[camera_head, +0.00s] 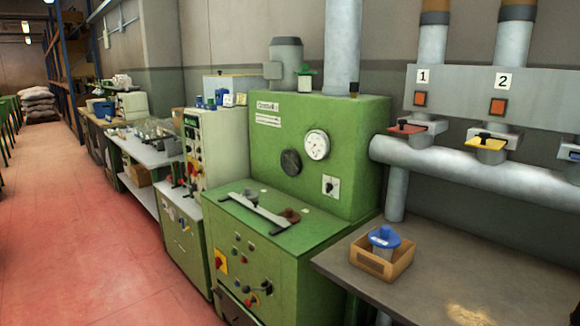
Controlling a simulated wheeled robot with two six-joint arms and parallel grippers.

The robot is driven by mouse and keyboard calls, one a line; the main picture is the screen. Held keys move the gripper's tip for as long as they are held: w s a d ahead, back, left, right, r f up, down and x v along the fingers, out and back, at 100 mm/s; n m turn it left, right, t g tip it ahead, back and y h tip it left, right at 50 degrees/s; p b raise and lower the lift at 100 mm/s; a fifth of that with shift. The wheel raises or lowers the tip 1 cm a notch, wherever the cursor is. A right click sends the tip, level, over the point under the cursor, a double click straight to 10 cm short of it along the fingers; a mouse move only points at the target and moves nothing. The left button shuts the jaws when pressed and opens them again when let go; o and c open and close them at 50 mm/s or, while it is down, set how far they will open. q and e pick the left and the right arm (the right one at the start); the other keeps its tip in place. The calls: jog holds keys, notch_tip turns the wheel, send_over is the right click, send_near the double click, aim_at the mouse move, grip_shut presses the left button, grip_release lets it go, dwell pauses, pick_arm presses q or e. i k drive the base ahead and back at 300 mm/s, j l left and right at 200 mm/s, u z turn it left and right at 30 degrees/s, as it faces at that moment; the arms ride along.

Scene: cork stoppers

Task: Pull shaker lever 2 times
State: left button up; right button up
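No part carries a readable shaker label, so I cannot tell which is the shaker lever. A red handle (408,128) sits on a grey pipe fitting below the label 1. A yellow handle (486,142) sits on a similar fitting below the label 2. A green machine (342,130) stands in the middle with a round dial (316,145) and a small switch (330,186). A long grey bar (258,214) lies across its lower top. Its lower front has several small knobs. Neither of my grippers is in view.
A dark worktop (420,290) at the lower right holds a wooden box (402,264) with a blue-lidded container (384,238). A thick grey pipe (470,172) runs above it. Other machines and benches line the wall leftward. The red floor (110,230) at left is clear.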

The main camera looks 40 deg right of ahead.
aim_at(245, 289)
jog(key=z, duration=1.65)
jog(key=i+l, duration=0.3)
jog(key=i, duration=0.15)
jog(key=i+l, duration=0.35)
jog(key=i, duration=0.05)
